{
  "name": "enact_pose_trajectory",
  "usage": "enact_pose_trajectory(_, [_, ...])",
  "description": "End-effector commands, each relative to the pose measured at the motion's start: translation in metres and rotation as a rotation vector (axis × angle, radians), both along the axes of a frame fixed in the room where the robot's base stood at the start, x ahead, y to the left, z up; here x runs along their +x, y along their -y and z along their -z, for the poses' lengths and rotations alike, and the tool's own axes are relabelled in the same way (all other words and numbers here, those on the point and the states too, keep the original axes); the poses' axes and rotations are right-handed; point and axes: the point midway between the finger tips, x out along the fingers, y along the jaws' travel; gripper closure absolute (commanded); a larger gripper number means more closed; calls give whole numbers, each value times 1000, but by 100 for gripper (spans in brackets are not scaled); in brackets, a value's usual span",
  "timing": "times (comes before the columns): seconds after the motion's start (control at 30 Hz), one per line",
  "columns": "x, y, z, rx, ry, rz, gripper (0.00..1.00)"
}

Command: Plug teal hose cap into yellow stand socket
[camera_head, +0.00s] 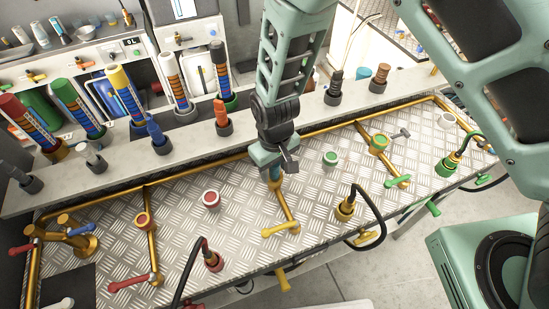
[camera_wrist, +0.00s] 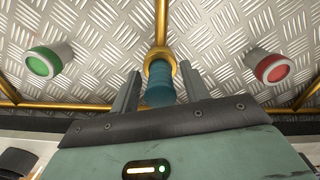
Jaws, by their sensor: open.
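The teal hose cap (camera_wrist: 158,88) shows in the wrist view as a ribbed cylinder, its end at the brass ring of the yellow stand socket (camera_wrist: 160,57). In the head view the cap is mostly hidden behind my gripper (camera_head: 275,172); the brass pipe with the yellow lever (camera_head: 280,229) runs from there toward the front. In the wrist view my gripper (camera_wrist: 161,88) is open, with one finger on each side of the cap and visible gaps between. The cap and the socket ring look in line; how deep the cap sits cannot be told.
A red-topped round fitting (camera_head: 211,199) and a green-topped one (camera_head: 330,158) flank the socket on the tread-plate deck. Black hoses stand at the red (camera_head: 213,260), yellow (camera_head: 346,207) and green (camera_head: 451,164) connectors. Colored cylinders (camera_head: 125,95) line the ledge behind.

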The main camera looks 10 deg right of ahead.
Motion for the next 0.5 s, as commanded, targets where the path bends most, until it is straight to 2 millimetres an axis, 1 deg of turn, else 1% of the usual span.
enact_pose_trajectory(0.17, [0,-1,-18,3,3,-1,54])
enact_pose_trajectory(0.5, [1,-1,-81,4,5,-1,54])
